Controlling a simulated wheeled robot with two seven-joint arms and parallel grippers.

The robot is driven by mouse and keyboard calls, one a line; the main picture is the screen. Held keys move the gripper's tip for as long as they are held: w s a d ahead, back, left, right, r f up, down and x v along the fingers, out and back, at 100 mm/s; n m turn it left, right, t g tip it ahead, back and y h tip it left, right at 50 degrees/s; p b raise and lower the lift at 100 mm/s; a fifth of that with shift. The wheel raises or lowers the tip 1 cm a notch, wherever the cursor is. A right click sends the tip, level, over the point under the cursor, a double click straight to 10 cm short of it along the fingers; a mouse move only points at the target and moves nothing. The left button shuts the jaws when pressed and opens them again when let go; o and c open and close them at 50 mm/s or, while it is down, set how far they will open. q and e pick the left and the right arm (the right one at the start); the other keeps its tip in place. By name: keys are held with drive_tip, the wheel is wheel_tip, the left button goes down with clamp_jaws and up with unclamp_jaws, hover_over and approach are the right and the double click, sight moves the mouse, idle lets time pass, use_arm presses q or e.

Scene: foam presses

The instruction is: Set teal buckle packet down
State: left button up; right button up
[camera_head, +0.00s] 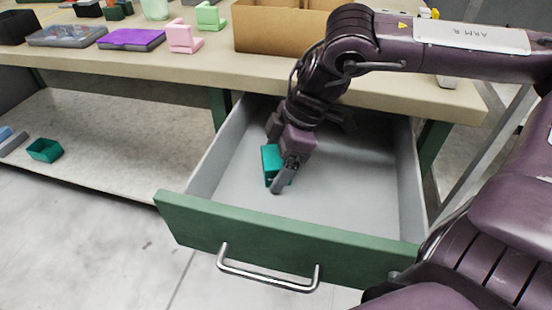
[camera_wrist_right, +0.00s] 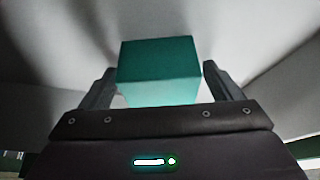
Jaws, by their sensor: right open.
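The teal buckle packet (camera_head: 270,160) is a small box inside the open grey drawer (camera_head: 345,200), towards its left side. It also shows in the right wrist view (camera_wrist_right: 158,72), between the two fingers with a gap on each side. My right gripper (camera_head: 279,174) reaches down into the drawer. Its fingers are open around the packet, and they also show in the right wrist view (camera_wrist_right: 160,85). The packet appears to rest on the drawer floor. In the head view the gripper hides part of it. My left gripper is not in view.
The drawer's green front (camera_head: 290,236) has a metal handle (camera_head: 268,272). The worktop (camera_head: 150,62) above carries a cardboard box (camera_head: 280,28), a purple case (camera_head: 131,39) and pink and green blocks. Another teal box (camera_head: 44,150) lies on the lower shelf. The drawer's right side is clear.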

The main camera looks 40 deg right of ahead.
sight(276, 155)
drive_tip(key=p+v, duration=0.1)
drive_tip(key=v, duration=0.2)
drive_tip(key=shift+w+r, duration=0.15)
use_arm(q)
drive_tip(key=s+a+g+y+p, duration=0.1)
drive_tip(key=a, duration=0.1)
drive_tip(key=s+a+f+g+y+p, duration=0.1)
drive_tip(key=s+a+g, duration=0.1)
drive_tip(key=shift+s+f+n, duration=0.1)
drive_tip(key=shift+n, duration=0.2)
use_arm(e)
drive_tip(key=v, duration=0.9)
